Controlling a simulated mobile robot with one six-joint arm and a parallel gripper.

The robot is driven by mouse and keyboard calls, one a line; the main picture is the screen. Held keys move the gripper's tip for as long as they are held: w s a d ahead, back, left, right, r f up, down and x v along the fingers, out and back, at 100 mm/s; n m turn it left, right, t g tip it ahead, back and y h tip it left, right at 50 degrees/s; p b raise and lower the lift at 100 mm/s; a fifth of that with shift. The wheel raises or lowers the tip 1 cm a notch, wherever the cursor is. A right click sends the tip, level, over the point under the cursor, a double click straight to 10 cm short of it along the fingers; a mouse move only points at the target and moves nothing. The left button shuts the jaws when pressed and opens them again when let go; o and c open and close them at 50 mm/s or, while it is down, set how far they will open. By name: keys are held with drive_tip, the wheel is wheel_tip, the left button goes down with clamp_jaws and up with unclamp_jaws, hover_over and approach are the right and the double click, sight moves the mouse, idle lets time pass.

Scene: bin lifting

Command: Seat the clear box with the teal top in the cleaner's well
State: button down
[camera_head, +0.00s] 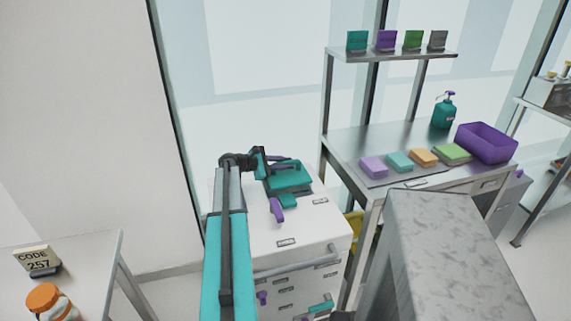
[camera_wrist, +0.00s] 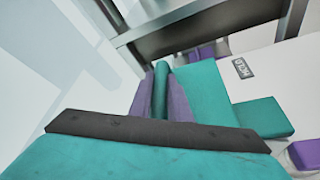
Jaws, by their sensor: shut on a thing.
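The teal top (camera_head: 292,178) of the box lies on the white cleaner (camera_head: 312,222), toward its back. In the wrist view the teal top (camera_wrist: 208,88) spreads to the right of my gripper. My gripper (camera_head: 276,159) is at the far left edge of the top. In the wrist view its two purple fingers (camera_wrist: 162,92) are shut on a teal raised part at that edge. The clear walls of the box do not show, and the well is hidden. I cannot tell how deep the box sits. A small teal block (camera_wrist: 262,117) adjoins the top, with a purple handle (camera_head: 277,210) near it.
A metal bench (camera_head: 348,143) at right holds several colored pads, a purple bin (camera_head: 486,142) and a teal bottle (camera_head: 444,110). Its shelf carries several colored blocks. A grey stone-like block (camera_head: 440,240) stands front right. A table (camera_head: 85,260) is at left.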

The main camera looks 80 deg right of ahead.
drive_tip(key=c, duration=1.6)
unclamp_jaws()
drive_tip(key=shift+o, duration=0.2)
drive_tip(key=b+v, duration=0.2)
drive_tip(key=v, duration=1.1)
drive_tip(key=shift+w+a+r, duration=0.2)
drive_tip(key=shift+w+a, duration=0.05)
drive_tip(key=shift+a, duration=0.05)
